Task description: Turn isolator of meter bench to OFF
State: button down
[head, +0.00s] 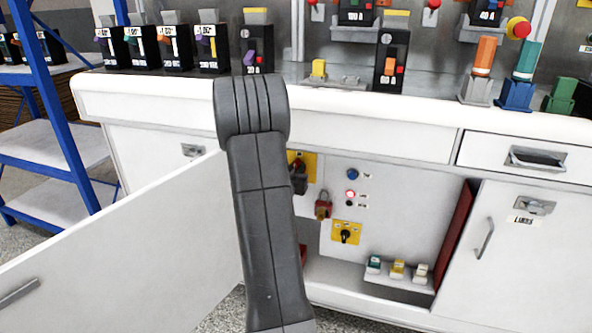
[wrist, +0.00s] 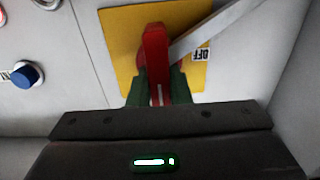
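The isolator is a yellow plate (wrist: 120,50) with a red handle (wrist: 155,50) in the wrist view. The handle stands upright in the picture, and an OFF label (wrist: 201,54) sits to its right, apart from it. My gripper (wrist: 160,88) has its dark green fingers on both sides of the handle's lower part, and they look pressed against it. In the head view the isolator plate (head: 310,163) shows at the upper left of the open bench compartment, partly hidden by my arm. My gripper's end is mostly hidden there too.
A red padlock (head: 322,206), a blue button (head: 352,174), a red-lit button (head: 350,194) and a second yellow plate with a black knob (head: 345,236) are close by. An open white door (head: 120,250) stands left. A grey bar (wrist: 205,30) crosses the plate's corner.

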jog(key=shift+n+p, duration=0.3)
jog(key=shift+p, duration=0.1)
jog(key=n+p, duration=0.2)
jog(key=shift+a+r+n, duration=0.15)
jog(key=shift+n, duration=0.25)
jog(key=n+p, duration=0.1)
jog(key=n, duration=0.1)
jog(key=n+p, duration=0.3)
jog(key=shift+w+a+f+n, duration=0.15)
jog(key=shift+a+f+n, duration=0.05)
jog(key=shift+a+n, duration=0.1)
jog(key=shift+a+f+n+p, duration=0.1)
jog(key=shift+f+n+p, duration=0.1)
jog(key=shift+n+p, duration=0.9)
jog(key=shift+d+f+n+p, duration=0.15)
jog(key=shift+n+p, duration=0.2)
jog(key=shift+n, duration=1.5)
jog(key=shift+a+f+n+p, duration=0.2)
jog(key=shift+n+p, duration=0.55)
jog(key=shift+n, duration=0.7)
jog(key=c, duration=1.3)
grip_release()
jog(key=shift+c, duration=0.2)
